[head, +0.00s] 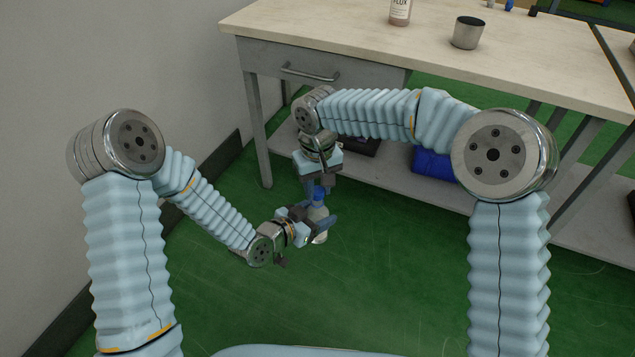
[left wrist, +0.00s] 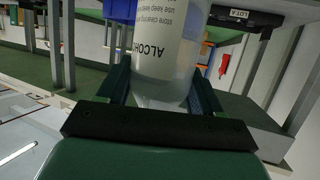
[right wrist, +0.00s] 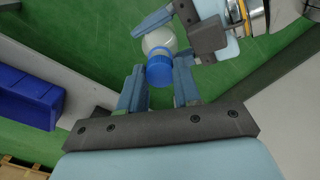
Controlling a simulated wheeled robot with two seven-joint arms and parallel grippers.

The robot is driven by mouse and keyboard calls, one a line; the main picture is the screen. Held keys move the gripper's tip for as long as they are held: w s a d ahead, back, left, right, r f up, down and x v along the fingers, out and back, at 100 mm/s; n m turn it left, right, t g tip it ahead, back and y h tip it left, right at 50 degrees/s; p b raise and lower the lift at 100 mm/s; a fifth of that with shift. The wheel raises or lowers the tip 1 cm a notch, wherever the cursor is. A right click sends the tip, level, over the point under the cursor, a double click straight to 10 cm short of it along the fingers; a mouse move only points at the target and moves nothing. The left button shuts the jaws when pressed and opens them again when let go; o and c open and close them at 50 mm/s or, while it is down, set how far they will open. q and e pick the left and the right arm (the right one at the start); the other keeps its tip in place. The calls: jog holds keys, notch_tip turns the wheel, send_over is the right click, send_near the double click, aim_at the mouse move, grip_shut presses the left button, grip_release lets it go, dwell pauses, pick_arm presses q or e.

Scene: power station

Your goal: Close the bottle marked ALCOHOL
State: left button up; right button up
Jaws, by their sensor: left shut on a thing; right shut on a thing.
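The translucent white bottle (left wrist: 165,52) has a label reading ALCOHOL, upside down in the left wrist view. My left gripper (head: 317,224) is shut around the bottle's body, which shows in the head view (head: 321,238) held upright above the floor. A blue cap (right wrist: 159,70) is between the fingers of my right gripper (right wrist: 159,88), shut on it from above. The cap lines up with the bottle (right wrist: 157,42) at its top. I cannot tell whether it is fully seated. The cap also shows in the head view (head: 318,194).
The workbench (head: 440,70) stands behind, with a FLUX bottle (head: 400,10) and a metal cup (head: 467,32) on top. A blue bin (head: 432,165) sits on its lower shelf. My right forearm passes in front of the bench. Green floor is clear below the bottle.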

jog(key=shift+f, duration=0.2)
jog(key=shift+f, duration=0.55)
dwell(0.4)
